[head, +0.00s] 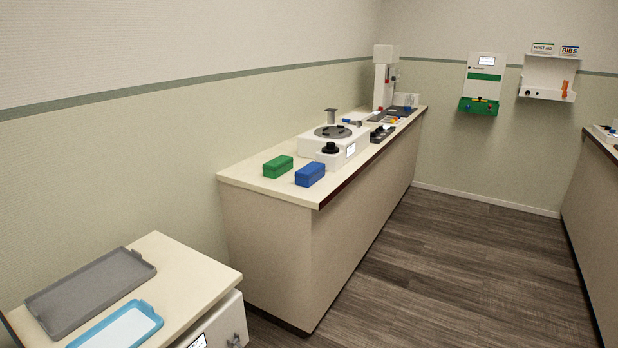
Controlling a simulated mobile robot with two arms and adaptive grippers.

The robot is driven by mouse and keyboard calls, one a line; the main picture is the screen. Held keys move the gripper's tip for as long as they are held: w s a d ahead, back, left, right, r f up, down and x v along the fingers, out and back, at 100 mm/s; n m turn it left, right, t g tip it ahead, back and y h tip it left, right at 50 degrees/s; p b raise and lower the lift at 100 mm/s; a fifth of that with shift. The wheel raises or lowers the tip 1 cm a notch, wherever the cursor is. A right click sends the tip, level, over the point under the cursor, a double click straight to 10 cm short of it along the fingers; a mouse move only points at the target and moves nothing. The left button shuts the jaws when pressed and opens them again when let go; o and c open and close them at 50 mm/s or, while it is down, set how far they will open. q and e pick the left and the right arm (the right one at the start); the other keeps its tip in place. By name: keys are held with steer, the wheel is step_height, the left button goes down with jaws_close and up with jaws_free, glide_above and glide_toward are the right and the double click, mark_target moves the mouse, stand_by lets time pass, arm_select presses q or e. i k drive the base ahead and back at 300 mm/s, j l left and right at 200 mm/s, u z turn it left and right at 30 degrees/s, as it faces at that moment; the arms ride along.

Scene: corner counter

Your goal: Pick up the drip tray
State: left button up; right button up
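A flat dark grey tray (92,290) with a low rim and small tabs lies on a cream-topped cabinet at the lower left. A light blue tray (150,313) with a white inside lies in front of it, partly cut off by the bottom edge of the picture. No label shows which of these is the drip tray. Neither of my grippers is in view.
The cabinet top (190,275) is bare right of the trays. A long counter (243,178) carries a green box (278,166), a blue box (310,174), a white round-platform device (325,146) and a tall machine (383,80). The wood floor (440,270) is clear.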

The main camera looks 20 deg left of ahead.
mark_target(60, 308)
steer(key=i+u, duration=0.4)
steer(key=i+l+u, duration=0.1)
steer(key=u, duration=0.35)
steer(key=i+l+u, duration=0.25)
steer(key=u, duration=0.15)
steer(key=i+l+u, duration=0.55)
steer(key=u, duration=0.3)
